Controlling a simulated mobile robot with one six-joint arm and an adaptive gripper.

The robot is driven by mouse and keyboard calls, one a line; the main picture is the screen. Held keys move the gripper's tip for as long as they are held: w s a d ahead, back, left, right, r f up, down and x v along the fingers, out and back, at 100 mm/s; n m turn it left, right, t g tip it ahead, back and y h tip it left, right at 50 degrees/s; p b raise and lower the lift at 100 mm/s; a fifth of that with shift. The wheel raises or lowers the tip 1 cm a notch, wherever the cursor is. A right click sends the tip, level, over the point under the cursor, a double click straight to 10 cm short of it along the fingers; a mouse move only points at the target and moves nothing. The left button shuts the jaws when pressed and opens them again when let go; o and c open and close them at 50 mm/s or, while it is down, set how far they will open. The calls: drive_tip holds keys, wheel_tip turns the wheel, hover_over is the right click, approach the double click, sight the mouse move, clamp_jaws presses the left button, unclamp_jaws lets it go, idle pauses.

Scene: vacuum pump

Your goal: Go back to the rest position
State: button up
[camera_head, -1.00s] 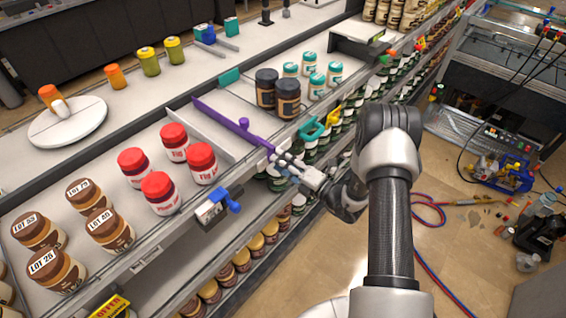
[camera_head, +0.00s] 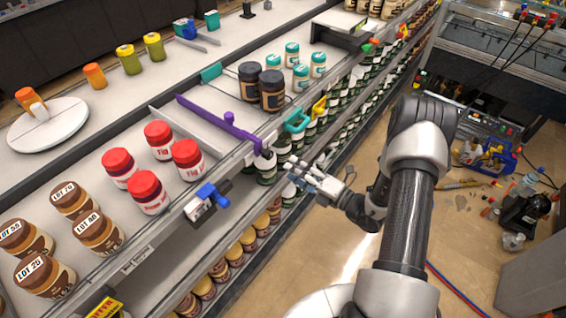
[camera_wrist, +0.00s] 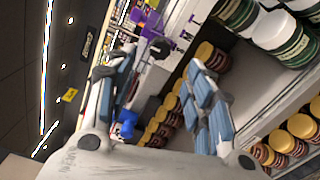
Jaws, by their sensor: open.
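My gripper (camera_head: 305,175) is open and empty in the head view, just off the front edge of the shelf unit, beside the lower shelf of jars. In the wrist view, my gripper (camera_wrist: 160,88) shows its blue-padded fingers spread wide with nothing between them. My arm reaches in from the right side of the head view, over the floor. No held object shows in either view.
The shelf top (camera_head: 240,200) holds red-lidded jars (camera_head: 146,190), brown jars (camera_head: 100,232) and a purple divider (camera_head: 215,120). A blue clamp (camera_head: 208,197) sits on the front edge. Lower shelves hold several jars. Floor (camera_head: 350,245) is open beside the shelf; a pump (camera_head: 490,157) lies at right.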

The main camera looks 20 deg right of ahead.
drive_tip(key=shift+v, duration=0.95)
